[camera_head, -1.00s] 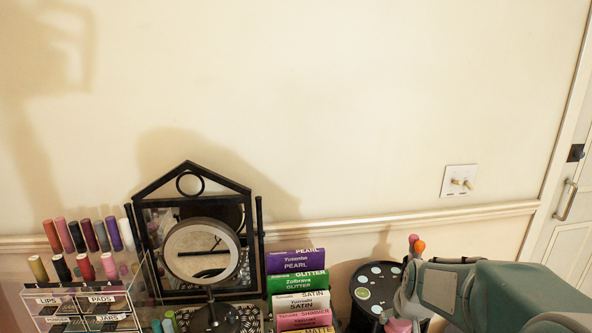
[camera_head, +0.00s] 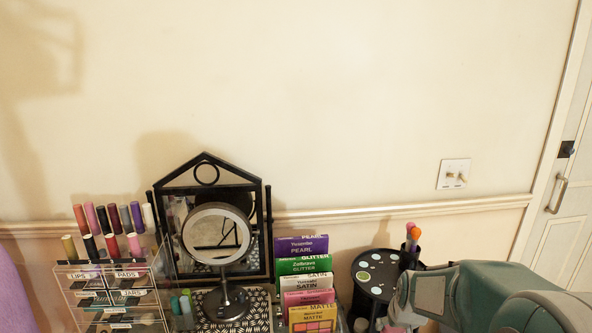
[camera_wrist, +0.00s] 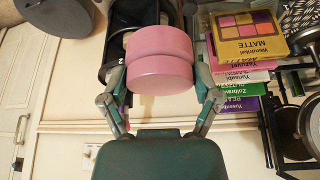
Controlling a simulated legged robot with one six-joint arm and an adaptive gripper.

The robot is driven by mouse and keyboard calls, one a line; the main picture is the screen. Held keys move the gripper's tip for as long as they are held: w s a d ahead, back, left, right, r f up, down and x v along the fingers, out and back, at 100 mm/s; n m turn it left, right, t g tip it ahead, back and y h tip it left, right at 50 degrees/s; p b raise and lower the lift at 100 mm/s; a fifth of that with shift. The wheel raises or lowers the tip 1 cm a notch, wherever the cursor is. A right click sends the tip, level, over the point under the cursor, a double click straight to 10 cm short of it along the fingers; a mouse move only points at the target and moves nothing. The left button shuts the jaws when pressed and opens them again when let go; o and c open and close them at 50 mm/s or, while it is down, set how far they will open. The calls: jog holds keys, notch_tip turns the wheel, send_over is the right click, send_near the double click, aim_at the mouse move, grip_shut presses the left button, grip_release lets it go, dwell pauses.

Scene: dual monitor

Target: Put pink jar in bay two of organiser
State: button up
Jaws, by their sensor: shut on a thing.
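The pink jar (camera_wrist: 160,58), a short wide cylinder, is between the fingers of my gripper (camera_wrist: 159,85) in the wrist view. The fingers are shut on its sides. In the head view a bit of pink (camera_head: 396,328) shows at the bottom edge beside my arm, and most of my gripper is hidden. A clear organiser (camera_head: 112,300) stands at the lower left, with lipstick-like tubes on top and labels including LIPS, PADS and JARS. Its lower part is cut off, and I cannot tell which bay is two.
A round mirror (camera_head: 216,234) on a stand and a black framed mirror (camera_head: 205,180) stand right of the organiser. Coloured palettes (camera_head: 305,285) and a round black holder (camera_head: 374,275) stand between them and my arm. A purple thing (camera_head: 10,295) shows at the left edge.

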jog(key=w+a+f, duration=0.1)
jog(key=a+f, duration=0.2)
jog(key=f, duration=0.4)
jog(key=w+a+f, duration=0.2)
jog(key=a+f, duration=0.1)
jog(key=f, duration=0.5)
jog(key=shift+w+a+n, duration=0.25)
jog(key=shift+a+n, duration=0.05)
jog(key=shift+n, duration=0.1)
